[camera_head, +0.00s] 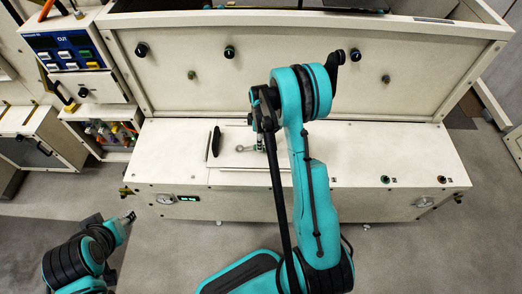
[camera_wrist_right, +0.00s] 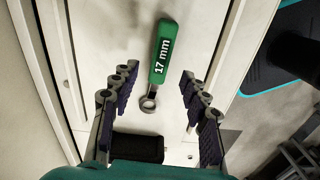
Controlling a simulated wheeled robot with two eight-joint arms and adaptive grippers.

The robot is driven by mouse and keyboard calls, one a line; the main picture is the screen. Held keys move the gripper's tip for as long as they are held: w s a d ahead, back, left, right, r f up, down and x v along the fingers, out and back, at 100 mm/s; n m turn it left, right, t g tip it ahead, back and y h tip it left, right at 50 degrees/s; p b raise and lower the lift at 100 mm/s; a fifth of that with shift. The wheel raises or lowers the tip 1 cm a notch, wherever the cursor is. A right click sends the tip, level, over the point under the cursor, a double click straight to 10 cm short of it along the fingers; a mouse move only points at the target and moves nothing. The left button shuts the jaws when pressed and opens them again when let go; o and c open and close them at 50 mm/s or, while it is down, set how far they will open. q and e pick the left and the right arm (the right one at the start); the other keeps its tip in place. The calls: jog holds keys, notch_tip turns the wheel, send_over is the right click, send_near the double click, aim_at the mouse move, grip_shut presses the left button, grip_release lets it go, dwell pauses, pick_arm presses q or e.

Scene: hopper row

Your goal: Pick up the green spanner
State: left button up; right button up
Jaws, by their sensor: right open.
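The green spanner (camera_wrist_right: 163,58) lies on a pale surface in the right wrist view, its handle marked "17 mm" and its grey ring end toward my wrist. In the head view only its grey ring (camera_head: 241,148) shows clearly; my right arm hides most of the handle. My right gripper (camera_wrist_right: 158,76) is open, with one finger on either side of the spanner in the picture. I see no contact, and cannot tell the height gap. My left gripper (camera_head: 128,217) is at the lower left of the head view, away from the bench; its jaws are too small to judge.
A black object (camera_wrist_right: 137,147) lies near the ring end, also in the head view (camera_head: 216,141). Raised strips edge the spanner's area. The pale bench (camera_head: 400,165) has small knobs at right. A tall panel with knobs (camera_head: 185,45) stands behind. A control box (camera_head: 68,52) is at left.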

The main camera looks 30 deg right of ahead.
notch_tip(320, 180, down, 4)
jog(key=shift+d+r+b, duration=0.1)
jog(key=shift+b, duration=0.6)
grip_shut()
jog(key=shift+r, duration=0.15)
notch_tip(320, 180, up, 4)
jog(key=shift+r+p, duration=0.15)
jog(key=shift+p, duration=1.05)
jog(key=s+r+p, duration=0.3)
jog(key=s+r, duration=0.3)
jog(key=s, duration=0.5)
jog(key=shift+s+d+r, duration=0.25)
jog(key=shift+s+d, duration=0.1)
jog(key=shift+d, duration=0.05)
